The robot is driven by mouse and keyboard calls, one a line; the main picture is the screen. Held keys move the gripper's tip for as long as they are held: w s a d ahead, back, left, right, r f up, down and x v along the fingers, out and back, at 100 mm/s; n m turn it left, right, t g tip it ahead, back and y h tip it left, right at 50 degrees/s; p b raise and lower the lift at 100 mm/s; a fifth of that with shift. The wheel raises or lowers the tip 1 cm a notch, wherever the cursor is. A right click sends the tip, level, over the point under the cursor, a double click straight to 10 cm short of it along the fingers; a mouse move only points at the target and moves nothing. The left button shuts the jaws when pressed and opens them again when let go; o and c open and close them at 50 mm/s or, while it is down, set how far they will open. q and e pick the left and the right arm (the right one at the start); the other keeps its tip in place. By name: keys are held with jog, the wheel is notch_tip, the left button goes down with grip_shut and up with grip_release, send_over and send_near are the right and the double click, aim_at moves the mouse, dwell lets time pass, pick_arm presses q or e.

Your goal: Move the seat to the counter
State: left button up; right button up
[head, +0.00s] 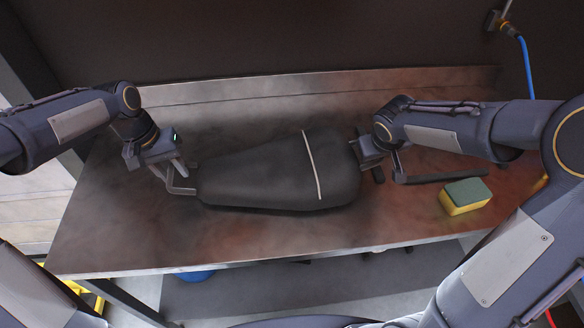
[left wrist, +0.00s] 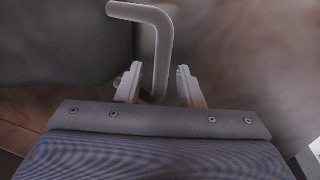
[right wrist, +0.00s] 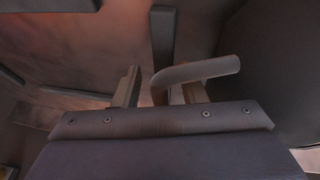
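The black seat (head: 262,172), with a thin pale strap across it, appears to rest on the metal counter (head: 115,225). A bent grey bar handle sticks out at its left end and also shows in the left wrist view (left wrist: 158,35). My left gripper (head: 174,172) is at this handle, its fingers apart with the bar between them. My right gripper (head: 370,160) is at the seat's right end. In the right wrist view, another bent bar (right wrist: 205,70) runs down between its parted fingers. In the head view the right fingertips are mostly hidden.
A yellow and green sponge (head: 466,196) lies on the counter at the right. A dark flat bar (head: 445,177) lies behind it. A wall (head: 300,40) rises behind the counter, with a blue hose (head: 527,65) at the right. The counter's left front is clear.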

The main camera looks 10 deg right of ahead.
pick_arm(q)
grip_shut()
pick_arm(e)
grip_shut()
pick_arm(q)
jog(key=shift+r, duration=0.1)
pick_arm(e)
jog(key=shift+r, duration=0.1)
dwell(0.9)
